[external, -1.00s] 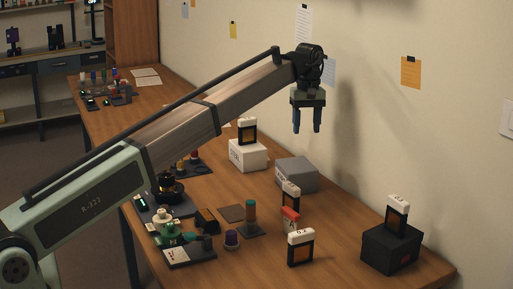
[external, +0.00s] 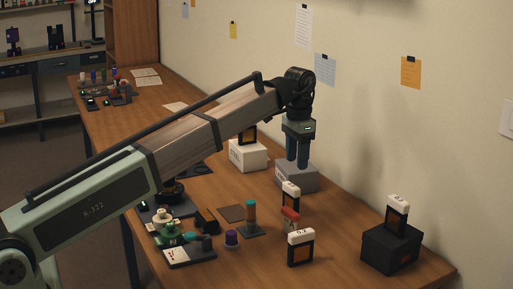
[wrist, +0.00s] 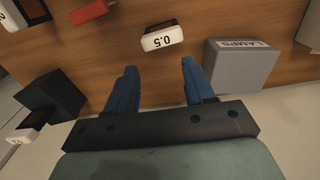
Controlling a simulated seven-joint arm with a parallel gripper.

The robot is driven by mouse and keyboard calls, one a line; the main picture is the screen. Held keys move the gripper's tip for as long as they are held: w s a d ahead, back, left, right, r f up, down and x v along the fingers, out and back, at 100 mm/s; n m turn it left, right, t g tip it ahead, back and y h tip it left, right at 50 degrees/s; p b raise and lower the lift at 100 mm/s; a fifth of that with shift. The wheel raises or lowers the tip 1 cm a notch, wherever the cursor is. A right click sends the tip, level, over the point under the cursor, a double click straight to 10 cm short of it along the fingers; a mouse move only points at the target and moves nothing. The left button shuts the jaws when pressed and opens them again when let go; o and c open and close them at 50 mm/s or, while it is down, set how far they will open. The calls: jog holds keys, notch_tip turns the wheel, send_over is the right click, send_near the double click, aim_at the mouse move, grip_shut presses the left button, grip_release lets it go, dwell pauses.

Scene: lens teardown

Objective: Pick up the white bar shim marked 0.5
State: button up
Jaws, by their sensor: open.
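The white bar shim marked 0.5 (wrist: 163,37) shows in the wrist view, just beyond my fingertips and between them. In the external view it is the white-topped dark piece with an orange window (external: 290,189), standing on the table in front of the grey box. My gripper (wrist: 159,72) is open and empty, pointing down. In the external view my gripper (external: 297,164) overlaps the grey box in the picture, above and behind the shim. It is apart from the shim.
The grey box labelled LAMPS (wrist: 240,66) stands close to the right of the shim. A red item (external: 291,214) lies close in front of it. Similar white-topped shims stand in front (external: 300,236), on a black box (external: 391,249) and on a white box (external: 247,156).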

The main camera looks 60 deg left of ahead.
aim_at(292, 202)
jog(key=m, duration=0.2)
jog(key=s+m, duration=0.1)
jog(key=shift+d+f+m, duration=0.1)
jog(key=shift+m, duration=0.3)
jog(key=m, duration=0.3)
jog(key=shift+m, duration=0.3)
jog(key=m, duration=0.9)
notch_tip(292, 202, down, 14)
jog(key=shift+r, duration=0.1)
grip_shut()
